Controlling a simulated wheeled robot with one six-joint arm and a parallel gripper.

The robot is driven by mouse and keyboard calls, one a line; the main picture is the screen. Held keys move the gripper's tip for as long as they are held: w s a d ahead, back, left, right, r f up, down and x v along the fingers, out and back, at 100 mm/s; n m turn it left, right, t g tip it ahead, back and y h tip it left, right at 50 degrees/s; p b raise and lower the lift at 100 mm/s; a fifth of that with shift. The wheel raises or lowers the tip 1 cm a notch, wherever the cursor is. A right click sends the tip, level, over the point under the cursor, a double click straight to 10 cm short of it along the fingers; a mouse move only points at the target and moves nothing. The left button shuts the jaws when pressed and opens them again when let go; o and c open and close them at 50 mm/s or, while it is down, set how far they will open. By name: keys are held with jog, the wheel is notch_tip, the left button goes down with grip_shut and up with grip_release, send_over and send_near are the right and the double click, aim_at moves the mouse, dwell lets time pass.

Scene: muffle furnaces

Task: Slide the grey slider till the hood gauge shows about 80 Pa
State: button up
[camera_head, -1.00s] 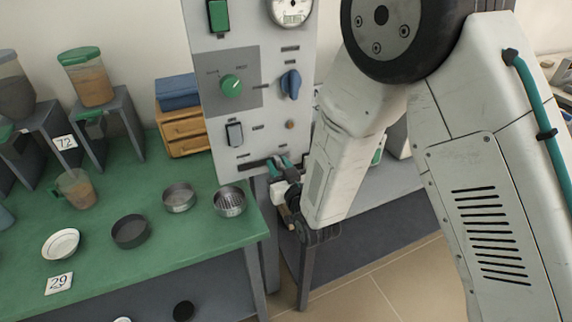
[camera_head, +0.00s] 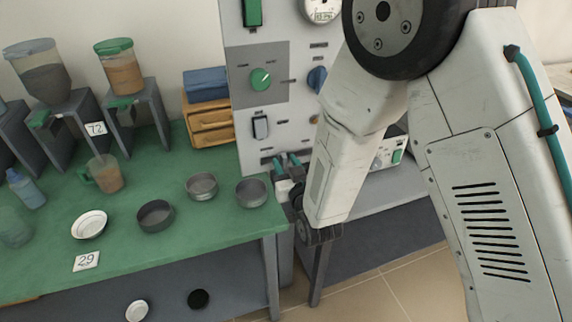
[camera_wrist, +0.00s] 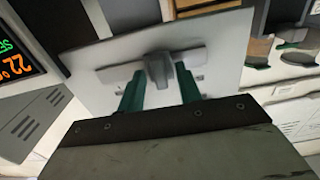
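The grey slider (camera_wrist: 160,70) sits on a pale horizontal slot plate in the wrist view, near the plate's middle. My gripper (camera_wrist: 160,88) is open, with one green finger on each side of the slider and a visible gap on both sides. In the head view my gripper (camera_head: 286,162) is at the lower part of the grey panel (camera_head: 284,97), and the slider cannot be made out there. The round hood gauge (camera_head: 320,9) is at the panel's top, cut by the frame edge. Its reading is too small to tell.
Above my gripper the panel carries a green knob (camera_head: 260,79), a blue knob (camera_head: 317,79) and a rocker switch (camera_head: 260,126). The green table (camera_head: 150,240) at left holds dishes, a jug (camera_head: 106,174) and hoppers. Floor shows at lower right.

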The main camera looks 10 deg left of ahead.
jog(key=v, duration=0.7)
jog(key=shift+s+d, duration=0.15)
jog(key=shift+s, duration=0.25)
jog(key=shift+w, duration=0.1)
jog(key=w+d+r+m+g+h, duration=0.1)
jog(key=w+d+r+g+h, duration=0.1)
jog(key=d+r+g, duration=0.3)
jog(key=w+d+r+m+h, duration=0.1)
jog(key=d+r+m+h, duration=0.15)
jog(key=d, duration=0.45)
jog(key=s+d+r+g+h, duration=0.1)
jog(key=s+d+r+g, duration=0.2)
jog(key=s+d, duration=0.3)
jog(key=s+d+r+m+g+h, duration=0.1)
jog(key=s+d+r+g, duration=0.2)
jog(key=s, duration=0.9)
jog(key=s+d+r+m+g+h, duration=0.1)
jog(key=s+d+r+g, duration=0.2)
jog(key=s+d+r, duration=0.3)
jog(key=s+d, duration=0.3)
jog(key=d, duration=0.1)
jog(key=shift+s+g+h, duration=0.3)
jog(key=shift+g+h, duration=0.05)
jog(key=shift+g, duration=0.05)
jog(key=shift+d, duration=0.1)
